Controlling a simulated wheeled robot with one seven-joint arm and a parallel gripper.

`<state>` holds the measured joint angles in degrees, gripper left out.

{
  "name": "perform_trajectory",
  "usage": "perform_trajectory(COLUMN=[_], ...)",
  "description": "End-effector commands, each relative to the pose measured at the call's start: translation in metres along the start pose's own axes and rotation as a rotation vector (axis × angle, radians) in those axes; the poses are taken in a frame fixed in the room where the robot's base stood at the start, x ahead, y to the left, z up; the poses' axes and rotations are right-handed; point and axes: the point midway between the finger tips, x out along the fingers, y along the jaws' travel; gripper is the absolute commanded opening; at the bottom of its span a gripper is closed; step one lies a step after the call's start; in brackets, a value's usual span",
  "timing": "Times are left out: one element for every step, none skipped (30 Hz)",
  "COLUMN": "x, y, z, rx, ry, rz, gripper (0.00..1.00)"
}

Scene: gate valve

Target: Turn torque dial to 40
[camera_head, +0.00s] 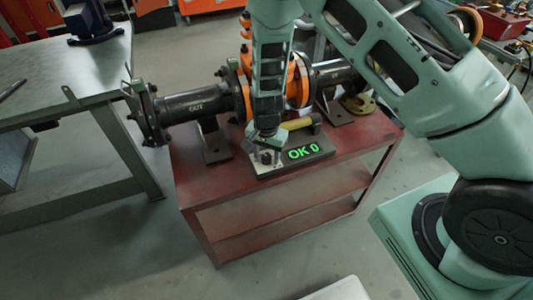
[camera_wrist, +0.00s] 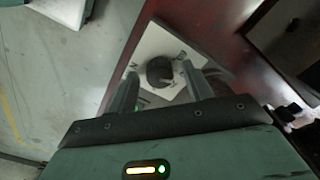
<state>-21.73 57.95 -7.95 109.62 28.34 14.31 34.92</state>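The torque dial is a round dark knob (camera_wrist: 160,72) on a pale plate with dark markings, seen in the wrist view; the markings are too blurred to read. In the head view the pale plate (camera_head: 262,166) sits at the left end of a dark box, with the knob mostly hidden by my gripper. A green display (camera_head: 303,152) on the box reads "OK 0". My gripper (camera_wrist: 160,80) is open, one finger on each side of the knob, pointing down at it. In the head view my gripper (camera_head: 265,142) is right over the plate. Contact with the knob cannot be told.
The box stands on a red bench (camera_head: 200,182). Behind it lie a yellow-handled tool (camera_head: 298,123) and an orange gate valve (camera_head: 298,82) on a dark pipe marked "OUT" (camera_head: 195,106). A grey metal table (camera_head: 60,70) stands at left.

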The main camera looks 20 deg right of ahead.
Motion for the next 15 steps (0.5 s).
perform_trajectory(x=[0.0,0.0,0.0,0.0,-0.001,-0.002,-0.004,-0.006,-0.011,-0.015,-0.019,-0.027,-0.033,-0.04,-0.049], y=[0.0,0.0,0.0,0.0,0.0,0.0,0.0,0.0,-0.001,-0.001,-0.001,-0.001,-0.001,-0.001,-0.001], z=[0.0,0.0,0.0,0.0,0.0,0.0,0.0,0.0,0.0,0.0,0.0,0.0,0.0,-0.001,0.0], rx=[0.0,0.0,0.0,0.0,0.0,0.0,-0.001,-0.001,-0.001,-0.002,-0.002,-0.002,-0.001,-0.001,-0.002], ry=[0.0,0.0,0.0,0.0,0.0,0.0,0.0,0.001,0.001,0.002,0.002,0.002,0.001,0.003,0.003], rz=[0.0,0.0,0.0,0.0,0.0,0.0,0.0,-0.001,-0.002,-0.002,-0.002,-0.003,-0.003,-0.004,-0.004], gripper=[0.5,0.5,0.5,0.5,0.5,0.5,0.5,0.5,0.5,0.5,0.5,0.5,0.5,0.5,0.5])
